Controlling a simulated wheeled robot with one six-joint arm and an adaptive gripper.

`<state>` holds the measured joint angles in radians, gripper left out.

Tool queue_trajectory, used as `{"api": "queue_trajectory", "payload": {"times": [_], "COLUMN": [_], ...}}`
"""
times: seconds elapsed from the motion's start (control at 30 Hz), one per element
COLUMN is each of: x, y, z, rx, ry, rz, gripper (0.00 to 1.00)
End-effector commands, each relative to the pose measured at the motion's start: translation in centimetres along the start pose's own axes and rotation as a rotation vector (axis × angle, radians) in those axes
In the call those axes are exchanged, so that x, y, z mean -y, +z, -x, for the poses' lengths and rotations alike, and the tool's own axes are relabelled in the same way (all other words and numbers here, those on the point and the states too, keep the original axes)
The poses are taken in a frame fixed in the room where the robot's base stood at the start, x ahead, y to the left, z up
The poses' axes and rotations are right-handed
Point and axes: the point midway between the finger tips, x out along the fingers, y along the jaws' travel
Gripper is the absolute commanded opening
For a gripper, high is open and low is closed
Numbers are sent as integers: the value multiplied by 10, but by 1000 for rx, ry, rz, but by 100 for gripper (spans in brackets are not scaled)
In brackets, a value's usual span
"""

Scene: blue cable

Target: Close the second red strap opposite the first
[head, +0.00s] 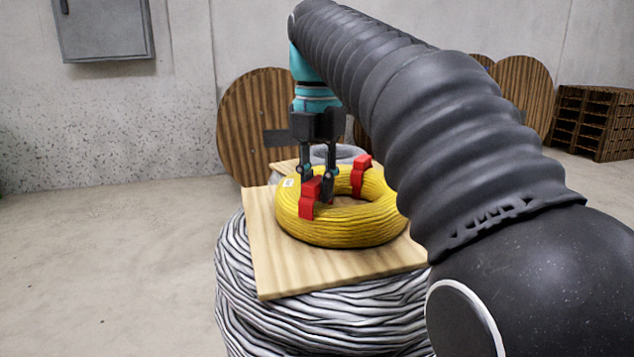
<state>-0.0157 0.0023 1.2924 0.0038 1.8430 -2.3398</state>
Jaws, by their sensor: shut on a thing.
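A yellow cable coil (350,232) lies flat on a wooden board. One red strap (307,208) goes over the coil's front left side, and its upper part stands up a little. Another red strap (361,177) sits on the coil's back right side, apart from my gripper. My gripper (318,188) points down over the left part of the coil. Its fingers are shut on the front left strap, one at its left and one at its right, over the coil's opening. The strap's far side and ends are hidden.
The wooden board (275,270) rests on a large grey-white cable coil (300,318). Wooden reels (250,120) stand behind by the wall, and stacked pallets (597,120) at the far right. The floor at left is clear. My arm covers the right side.

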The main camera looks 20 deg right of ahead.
Motion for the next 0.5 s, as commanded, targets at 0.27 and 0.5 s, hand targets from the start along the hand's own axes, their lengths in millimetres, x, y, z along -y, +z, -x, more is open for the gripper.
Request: {"api": "queue_trajectory", "payload": {"times": [0.27, 0.5], "x": [0, 0], "y": [0, 0], "z": [0, 3], "rx": [0, 0], "ry": [0, 0], "rz": [0, 0], "gripper": [8, 8]}}
